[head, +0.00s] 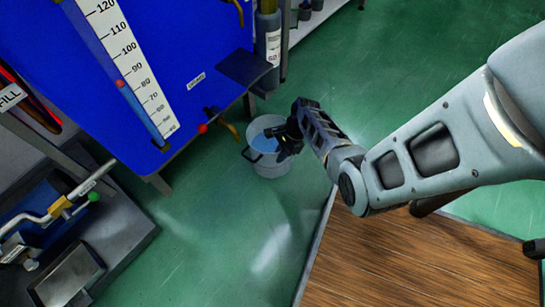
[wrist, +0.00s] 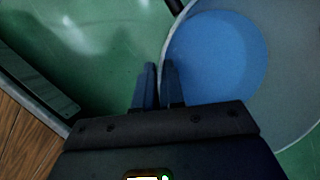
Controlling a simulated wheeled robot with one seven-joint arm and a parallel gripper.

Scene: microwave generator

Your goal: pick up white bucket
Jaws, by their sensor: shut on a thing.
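The white bucket (head: 267,171) is upright at the foot of the blue panel, at or just above the green floor; I cannot tell which. Blue liquid shows inside it. My gripper (head: 284,140) is at its right rim in the head view. In the wrist view the bucket (wrist: 292,80) fills the upper right, and my gripper's two fingers (wrist: 158,86) are close together at its rim, one on each side of the wall. My gripper is shut on the rim. The exact contact is partly hidden by the dark gripper body.
The blue panel (head: 165,60) with a white scale stands at upper left, with a red-and-yellow valve (head: 205,127) near the bucket. A wooden surface (head: 400,260) lies below my arm. A metal bench (head: 125,225) is at lower left. Green floor (head: 215,225) is clear in front of the bucket.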

